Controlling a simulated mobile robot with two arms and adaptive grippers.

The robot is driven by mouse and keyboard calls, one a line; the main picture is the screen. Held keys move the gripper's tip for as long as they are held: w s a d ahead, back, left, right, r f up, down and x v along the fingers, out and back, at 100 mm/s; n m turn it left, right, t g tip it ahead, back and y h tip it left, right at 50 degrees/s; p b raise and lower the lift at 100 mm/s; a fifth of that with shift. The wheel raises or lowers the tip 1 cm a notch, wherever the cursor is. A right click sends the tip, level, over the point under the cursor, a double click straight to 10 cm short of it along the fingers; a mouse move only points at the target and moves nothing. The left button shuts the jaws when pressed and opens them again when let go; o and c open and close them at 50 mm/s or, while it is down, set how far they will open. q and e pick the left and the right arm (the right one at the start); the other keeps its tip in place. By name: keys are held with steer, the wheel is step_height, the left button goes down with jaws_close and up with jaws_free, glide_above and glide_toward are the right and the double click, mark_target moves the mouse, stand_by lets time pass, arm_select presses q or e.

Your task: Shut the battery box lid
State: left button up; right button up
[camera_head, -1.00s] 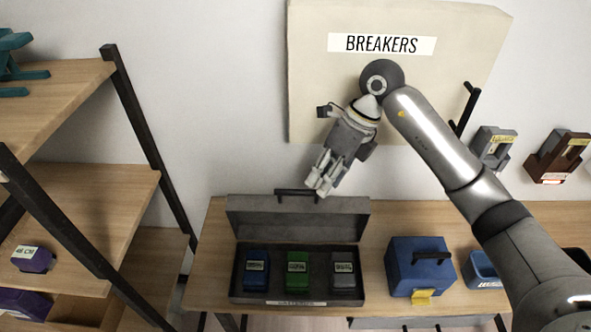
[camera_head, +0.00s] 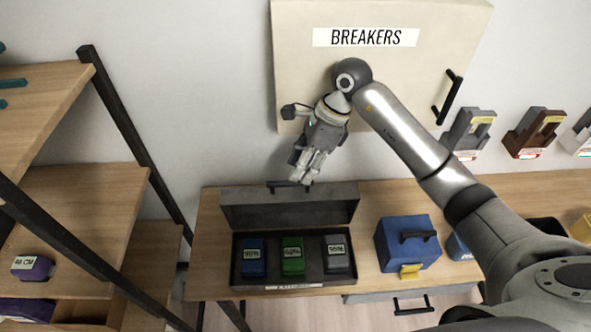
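The dark grey battery box (camera_head: 292,283) stands on the wooden bench with its lid (camera_head: 290,208) up, leaning back toward the wall. A blue battery (camera_head: 253,262), a green battery (camera_head: 293,262) and a grey battery (camera_head: 335,258) sit inside in a row. The lid's black handle (camera_head: 277,186) shows at its upper edge, partly hidden by my gripper. My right gripper (camera_head: 303,180) points down at the lid's top edge, by the handle. Its fingers look close together, but whether they are shut or touch the handle is unclear. My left gripper is not in view.
A blue case (camera_head: 408,246) with a black handle stands right of the box. A cream BREAKERS cabinet (camera_head: 300,60) hangs on the wall behind my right arm. A wooden shelf (camera_head: 85,210) with black posts stands at the left. Several chargers hang at the right.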

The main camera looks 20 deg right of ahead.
steer(key=shift+p+x, duration=0.45)
steer(key=shift+x, duration=1.45)
jaws_close()
